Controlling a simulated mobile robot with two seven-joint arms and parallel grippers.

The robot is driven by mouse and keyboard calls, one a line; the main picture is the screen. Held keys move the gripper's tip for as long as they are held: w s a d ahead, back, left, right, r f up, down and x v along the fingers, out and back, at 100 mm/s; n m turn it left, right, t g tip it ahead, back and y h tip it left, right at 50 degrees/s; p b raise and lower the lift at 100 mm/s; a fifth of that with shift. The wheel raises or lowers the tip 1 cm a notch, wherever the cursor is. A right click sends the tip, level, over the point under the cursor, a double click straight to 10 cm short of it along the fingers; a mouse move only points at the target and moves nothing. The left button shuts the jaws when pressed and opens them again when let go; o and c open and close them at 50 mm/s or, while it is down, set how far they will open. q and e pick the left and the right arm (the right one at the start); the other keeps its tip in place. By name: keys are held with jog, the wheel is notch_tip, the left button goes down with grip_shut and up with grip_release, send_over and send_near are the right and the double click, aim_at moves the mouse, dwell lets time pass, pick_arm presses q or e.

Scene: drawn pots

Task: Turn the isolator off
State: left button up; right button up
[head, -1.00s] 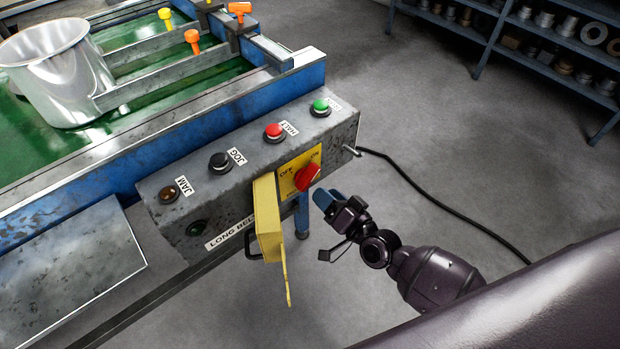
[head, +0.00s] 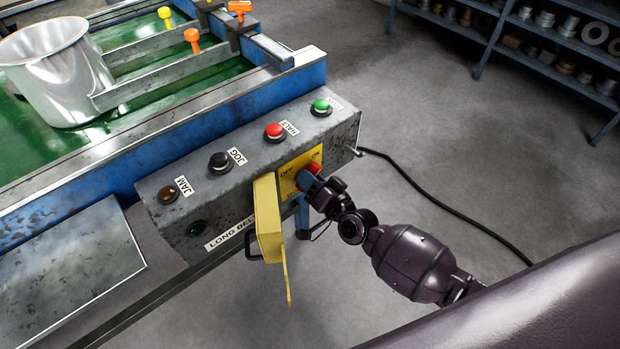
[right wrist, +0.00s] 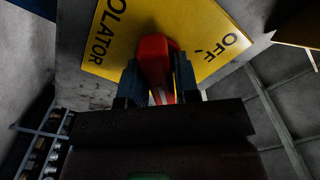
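The isolator is a red rotary handle (head: 313,168) on a yellow plate (head: 287,176) marked OFF and ON, on the end of the grey control box. My right gripper (head: 314,179) is at the handle and partly covers it. In the right wrist view, the red handle (right wrist: 156,62) sits between the two blue fingers of my right gripper (right wrist: 158,78). Whether the fingers press on it is not clear. The word OFF shows to the right of the handle there, and ISOLATOR to the left. My left gripper is not in view.
A yellow hinged cover (head: 268,225) hangs open just left of the handle. The grey control box (head: 225,190) carries a red button (head: 274,131), a green button (head: 321,106) and black and brown ones.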

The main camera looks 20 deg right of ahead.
grip_shut()
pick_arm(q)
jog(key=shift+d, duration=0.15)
